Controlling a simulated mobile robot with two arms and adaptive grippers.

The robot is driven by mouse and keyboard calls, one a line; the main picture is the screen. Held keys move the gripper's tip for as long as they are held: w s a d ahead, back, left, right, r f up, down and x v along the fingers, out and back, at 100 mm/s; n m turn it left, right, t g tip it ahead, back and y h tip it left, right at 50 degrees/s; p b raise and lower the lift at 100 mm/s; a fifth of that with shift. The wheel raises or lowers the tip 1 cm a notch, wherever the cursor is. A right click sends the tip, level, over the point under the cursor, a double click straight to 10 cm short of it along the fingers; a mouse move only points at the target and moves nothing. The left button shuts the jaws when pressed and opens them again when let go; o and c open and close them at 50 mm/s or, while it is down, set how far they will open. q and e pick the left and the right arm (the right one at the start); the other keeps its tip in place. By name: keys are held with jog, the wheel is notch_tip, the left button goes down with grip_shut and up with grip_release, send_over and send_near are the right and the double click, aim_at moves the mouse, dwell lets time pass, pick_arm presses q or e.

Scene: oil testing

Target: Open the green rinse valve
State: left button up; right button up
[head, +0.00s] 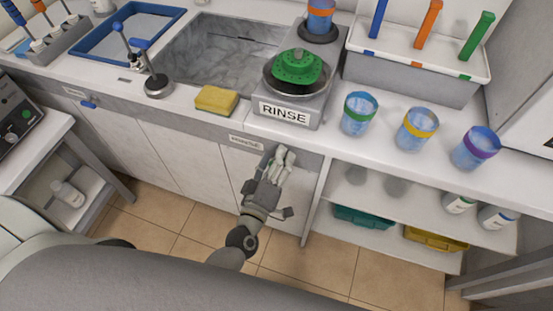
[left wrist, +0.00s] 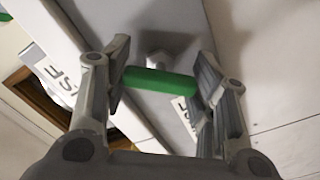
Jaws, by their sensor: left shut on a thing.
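The green rinse valve handle (left wrist: 160,80) is a short green bar on a grey stem in the left wrist view. It lies crosswise between the two fingers of my left gripper (left wrist: 164,84), which is shut on it. In the head view my left gripper (head: 282,156) is at the cabinet front, just below the counter edge and the RINSE station (head: 285,110). The valve handle is hidden behind the gripper there. My right gripper is in neither view.
A green domed part (head: 297,66) sits in a round metal bowl on the RINSE station. A yellow sponge (head: 216,100) lies left of it. Blue beakers with green (head: 359,113), orange (head: 416,129) and purple (head: 476,148) bands stand to the right. The open shelf (head: 385,235) holds trays and bottles.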

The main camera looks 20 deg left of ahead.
pick_arm(q)
jog(key=n, duration=0.3)
jog(key=shift+n, duration=0.4)
jog(key=shift+n+b, duration=0.4)
jog(key=shift+n, duration=1.4)
jog(key=o, duration=1)
jog(key=shift+o, duration=0.2)
jog(key=s, duration=1.2)
jog(key=shift+a, duration=0.25)
jog(key=shift+f, duration=0.1)
